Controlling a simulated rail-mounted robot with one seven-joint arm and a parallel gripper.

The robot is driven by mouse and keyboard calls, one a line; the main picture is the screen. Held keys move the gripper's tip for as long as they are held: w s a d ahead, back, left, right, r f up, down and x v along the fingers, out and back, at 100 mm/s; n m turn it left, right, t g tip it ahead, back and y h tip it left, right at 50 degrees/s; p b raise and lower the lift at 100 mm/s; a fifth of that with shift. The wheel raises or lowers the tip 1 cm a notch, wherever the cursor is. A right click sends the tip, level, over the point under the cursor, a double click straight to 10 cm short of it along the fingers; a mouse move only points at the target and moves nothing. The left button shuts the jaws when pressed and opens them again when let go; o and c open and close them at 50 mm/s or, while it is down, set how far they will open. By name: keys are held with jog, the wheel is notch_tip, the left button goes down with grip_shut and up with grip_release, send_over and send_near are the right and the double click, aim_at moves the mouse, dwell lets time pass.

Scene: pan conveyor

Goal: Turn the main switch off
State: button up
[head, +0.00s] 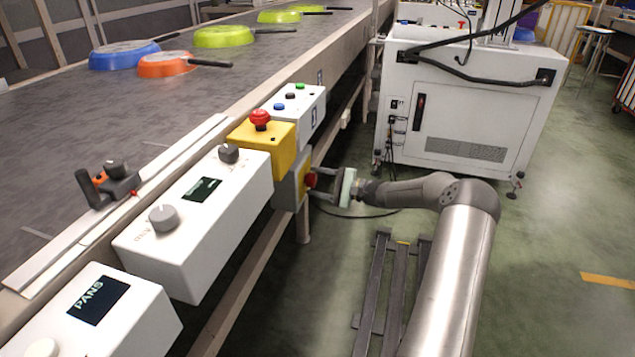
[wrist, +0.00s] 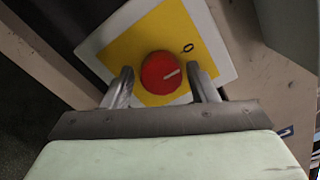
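The main switch is a round red knob (wrist: 161,73) on a yellow plate (wrist: 196,33) with a pale border. A short white mark on the knob points right and slightly up in the wrist view. A black "O" is printed above and right of the knob. In the head view the red knob (head: 311,180) shows on the side of a box below the yellow emergency-stop box. My gripper (wrist: 164,86) faces the knob with one finger on each side and gaps to both. It also shows in the head view (head: 323,187), close to the knob.
The yellow box with a red mushroom button (head: 260,119) sits just above the switch. White control boxes (head: 195,215) line the conveyor (head: 200,95), which carries several pans. A white cabinet (head: 465,110) stands behind my gripper. Green floor is open at right.

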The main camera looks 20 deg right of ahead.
jog(key=shift+o, duration=0.2)
jog(key=shift+s+d+r, duration=0.1)
jog(key=shift+s+d, duration=0.1)
jog(key=shift+d, duration=0.05)
jog(key=p+v, duration=0.4)
jog(key=v, duration=1.2)
jog(key=shift+s+d+p, duration=0.25)
jog(key=shift+d+p, duration=0.05)
jog(key=shift+p, duration=0.1)
